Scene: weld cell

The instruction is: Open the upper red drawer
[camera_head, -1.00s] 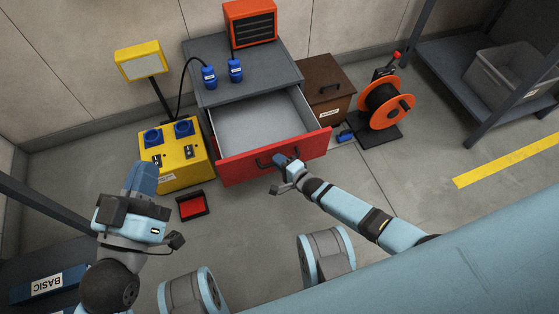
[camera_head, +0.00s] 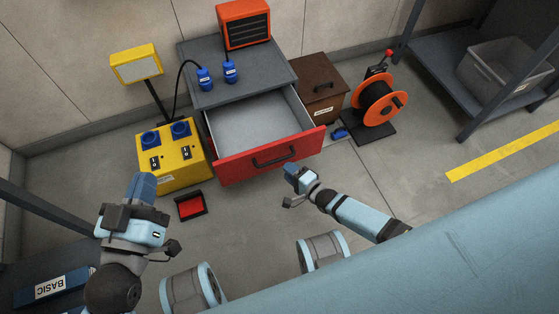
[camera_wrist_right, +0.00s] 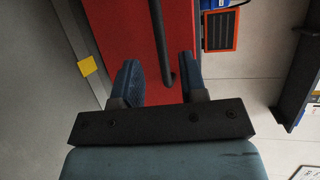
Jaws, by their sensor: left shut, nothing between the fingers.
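The upper red drawer (camera_head: 270,159) stands pulled out of the grey cabinet (camera_head: 240,70), and its empty grey inside shows. Its dark bar handle (camera_head: 274,156) is on the red front. My right gripper (camera_head: 290,168) is just in front of the drawer, near the handle's right end and apart from it. In the right wrist view the right gripper's fingers (camera_wrist_right: 160,80) are spread, with the handle (camera_wrist_right: 160,40) beyond and between the tips, and the red front (camera_wrist_right: 115,35) behind. My left gripper (camera_head: 142,187) is shut and empty at the left, away from the drawer.
A yellow power box (camera_head: 172,155) with a lamp stands left of the cabinet. A red tray (camera_head: 190,206) lies on the floor before it. A brown box (camera_head: 319,88) and an orange cable reel (camera_head: 380,100) stand right. Blue plugs (camera_head: 205,78) and an orange heater (camera_head: 243,24) sit on top.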

